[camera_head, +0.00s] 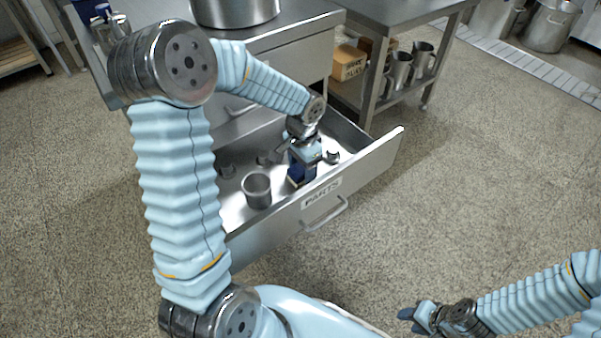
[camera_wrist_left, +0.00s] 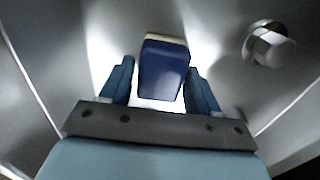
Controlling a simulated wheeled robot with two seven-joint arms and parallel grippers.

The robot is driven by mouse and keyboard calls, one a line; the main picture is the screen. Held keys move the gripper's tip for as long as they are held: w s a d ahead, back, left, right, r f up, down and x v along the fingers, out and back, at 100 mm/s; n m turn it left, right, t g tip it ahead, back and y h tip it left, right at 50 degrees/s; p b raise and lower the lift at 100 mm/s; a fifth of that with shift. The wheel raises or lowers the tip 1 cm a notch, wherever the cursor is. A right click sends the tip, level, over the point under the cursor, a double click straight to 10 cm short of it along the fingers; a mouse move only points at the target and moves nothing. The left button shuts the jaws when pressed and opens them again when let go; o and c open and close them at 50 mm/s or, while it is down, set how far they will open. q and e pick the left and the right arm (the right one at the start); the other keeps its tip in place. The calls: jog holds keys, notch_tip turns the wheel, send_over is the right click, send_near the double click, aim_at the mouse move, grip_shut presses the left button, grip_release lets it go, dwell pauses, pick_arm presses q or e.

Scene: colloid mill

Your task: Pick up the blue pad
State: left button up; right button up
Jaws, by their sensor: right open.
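The blue pad (camera_head: 295,176) is a dark blue block inside the open drawer, under my left gripper (camera_head: 303,158). In the left wrist view the pad (camera_wrist_left: 163,72), with a pale far edge, is between the two fingers of my left gripper (camera_wrist_left: 160,85). The fingers flank it closely, and whether they press on it is unclear. The gripper hides part of the pad in the head view. My right gripper (camera_head: 415,318) is open and empty over the floor at the lower right.
The metal drawer (camera_head: 375,158), labelled PARTS, has raised walls around the pad. A grey cup (camera_head: 257,190) stands left of the pad, and small metal parts (camera_head: 333,156) lie nearby. A shelf with a box (camera_head: 349,63) and metal jugs (camera_head: 398,72) is behind.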

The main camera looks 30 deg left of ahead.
aim_at(302, 167)
pick_arm(q)
jog(key=c, duration=0.7)
notch_tip(302, 167, up, 10)
jog(key=shift+r+p, duration=0.1)
jog(key=shift+p, duration=0.8)
